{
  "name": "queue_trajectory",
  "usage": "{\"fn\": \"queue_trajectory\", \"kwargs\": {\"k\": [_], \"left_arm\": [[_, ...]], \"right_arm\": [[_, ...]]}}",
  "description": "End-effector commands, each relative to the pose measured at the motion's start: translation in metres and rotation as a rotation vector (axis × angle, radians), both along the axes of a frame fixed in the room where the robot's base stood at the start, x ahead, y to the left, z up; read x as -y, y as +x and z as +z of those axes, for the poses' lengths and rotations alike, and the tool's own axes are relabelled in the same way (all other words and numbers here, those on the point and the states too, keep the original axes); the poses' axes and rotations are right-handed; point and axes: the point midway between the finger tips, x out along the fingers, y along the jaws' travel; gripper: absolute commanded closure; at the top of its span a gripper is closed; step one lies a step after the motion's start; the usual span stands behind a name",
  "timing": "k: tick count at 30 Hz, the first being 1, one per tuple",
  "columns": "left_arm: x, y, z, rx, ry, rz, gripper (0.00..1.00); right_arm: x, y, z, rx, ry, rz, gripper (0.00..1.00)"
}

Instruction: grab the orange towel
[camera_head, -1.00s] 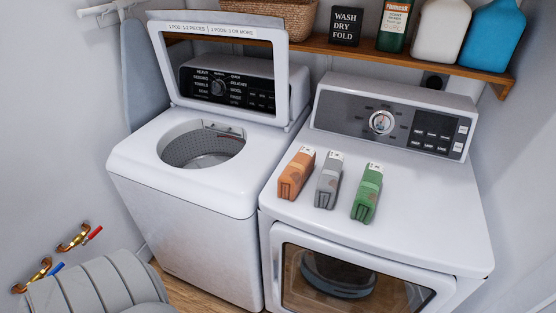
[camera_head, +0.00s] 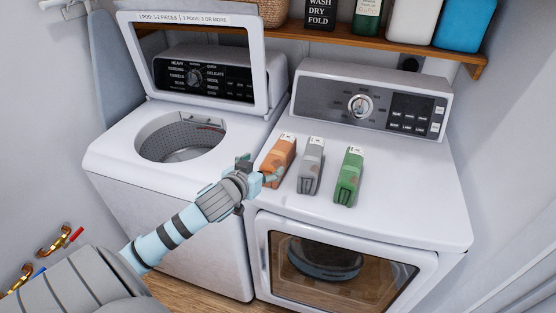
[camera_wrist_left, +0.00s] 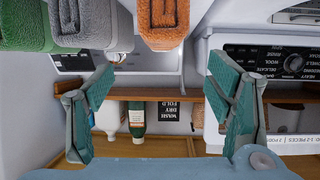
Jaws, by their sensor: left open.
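The orange towel (camera_head: 280,152) lies folded on the white dryer top, leftmost in a row with a grey towel (camera_head: 311,165) and a green towel (camera_head: 349,176). My left gripper (camera_head: 259,170) is open and empty at the orange towel's front left, close to it. I cannot tell whether a finger touches it. In the left wrist view, which is upside down, the open fingers (camera_wrist_left: 160,68) spread to both sides, and the orange towel (camera_wrist_left: 165,22) is at the top edge, not between the pads. My right gripper is not in view.
The washer (camera_head: 125,155) stands left with its lid (camera_head: 258,60) raised and its tub open. The dryer's control panel (camera_head: 325,97) rises behind the towels. A wooden shelf (camera_head: 400,57) with bottles runs above. The dryer top right of the green towel is clear.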

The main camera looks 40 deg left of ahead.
Motion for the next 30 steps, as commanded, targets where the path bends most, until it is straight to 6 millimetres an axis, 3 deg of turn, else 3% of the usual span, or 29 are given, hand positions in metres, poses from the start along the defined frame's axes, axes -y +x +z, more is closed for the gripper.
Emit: {"fn": "queue_trajectory", "kwargs": {"k": [6,13,18,26,30], "left_arm": [[-0.012,0.047,-0.024,-0.001,-0.005,0.003,0.27],[-0.020,0.070,-0.035,-0.004,-0.003,0.003,0.27],[-0.031,0.099,-0.048,-0.003,-0.003,0.003,0.27],[-0.033,0.106,-0.051,-0.005,0.001,0.000,0.27],[-0.033,0.106,-0.051,-0.006,0.001,0.000,0.47]], "right_arm": [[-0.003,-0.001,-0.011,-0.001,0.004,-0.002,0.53],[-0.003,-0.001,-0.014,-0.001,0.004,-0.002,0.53],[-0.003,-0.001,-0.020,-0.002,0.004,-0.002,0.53],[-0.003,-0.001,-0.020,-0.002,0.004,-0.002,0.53],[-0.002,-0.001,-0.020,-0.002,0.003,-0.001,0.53]]}}
